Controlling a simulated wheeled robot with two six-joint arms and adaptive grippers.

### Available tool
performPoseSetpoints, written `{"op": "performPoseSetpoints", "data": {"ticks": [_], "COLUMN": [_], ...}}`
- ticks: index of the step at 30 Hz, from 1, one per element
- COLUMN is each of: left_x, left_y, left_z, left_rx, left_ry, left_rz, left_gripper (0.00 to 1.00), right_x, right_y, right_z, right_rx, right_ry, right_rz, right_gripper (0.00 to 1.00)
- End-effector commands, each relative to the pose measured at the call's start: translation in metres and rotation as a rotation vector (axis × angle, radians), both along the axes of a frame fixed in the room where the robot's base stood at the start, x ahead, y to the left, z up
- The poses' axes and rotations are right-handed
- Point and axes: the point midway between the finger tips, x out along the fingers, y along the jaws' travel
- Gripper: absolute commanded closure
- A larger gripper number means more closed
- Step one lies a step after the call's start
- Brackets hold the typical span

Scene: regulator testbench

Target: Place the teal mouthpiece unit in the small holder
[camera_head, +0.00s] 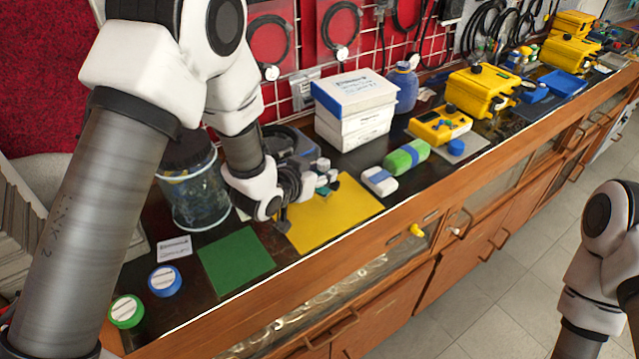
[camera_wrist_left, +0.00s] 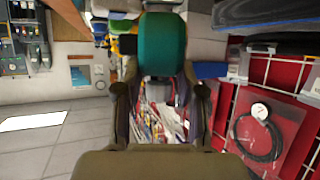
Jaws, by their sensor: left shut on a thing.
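My left gripper (camera_head: 318,181) is low over the yellow mat, pointing right along the bench. It is shut on the teal mouthpiece unit (camera_wrist_left: 162,45). In the left wrist view the unit sits at the ends of the two fingers (camera_wrist_left: 160,88), a rounded teal block with a grey part below it. In the head view the unit is small and I cannot make out its shape. I cannot single out the small holder for sure; several small grey parts crowd around the fingers. My right gripper is out of view; only part of that arm shows at the right.
The yellow mat (camera_head: 345,213) and green mat (camera_head: 236,262) lie near the bench's front edge. A clear bin (camera_head: 192,195) stands behind the green mat. White boxes (camera_head: 352,125), a green-and-blue roll (camera_head: 407,156) and a white-and-blue block (camera_head: 379,181) stand to the right.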

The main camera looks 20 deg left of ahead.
Motion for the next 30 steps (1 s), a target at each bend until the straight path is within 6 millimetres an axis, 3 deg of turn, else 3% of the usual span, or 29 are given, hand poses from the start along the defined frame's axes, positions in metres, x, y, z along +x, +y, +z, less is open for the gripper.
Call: {"op": "performPoseSetpoints", "data": {"ticks": [1, 3, 13, 14, 15, 16, 26, 30], "left_x": [-0.001, -0.001, -0.001, -0.001, -0.001, -0.001, -0.001, -0.015], "left_y": [0.000, 0.000, 0.000, 0.000, 0.000, 0.000, 0.000, 0.004], "left_z": [-0.019, -0.029, -0.030, -0.030, -0.029, -0.029, -0.026, -0.020], "left_rx": [-0.001, -0.001, -0.001, -0.001, -0.001, -0.001, -0.001, -0.001], "left_ry": [0.001, 0.000, 0.000, 0.001, 0.000, 0.001, 0.000, 0.001], "left_rz": [0.000, 0.000, 0.000, 0.000, 0.000, 0.000, 0.000, 0.002], "left_gripper": [1.00, 1.00, 1.00, 0.58, 0.44, 0.36, 0.36, 0.36], "right_x": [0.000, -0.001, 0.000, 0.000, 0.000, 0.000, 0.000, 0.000], "right_y": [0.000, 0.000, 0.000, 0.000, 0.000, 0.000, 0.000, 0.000], "right_z": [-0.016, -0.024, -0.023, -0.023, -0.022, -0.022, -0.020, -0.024], "right_rx": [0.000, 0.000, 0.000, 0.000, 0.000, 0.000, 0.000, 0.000], "right_ry": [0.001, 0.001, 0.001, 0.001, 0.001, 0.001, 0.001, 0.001], "right_rz": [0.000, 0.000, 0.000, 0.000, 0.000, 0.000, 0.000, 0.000], "right_gripper": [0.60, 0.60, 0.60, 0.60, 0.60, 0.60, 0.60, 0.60]}}
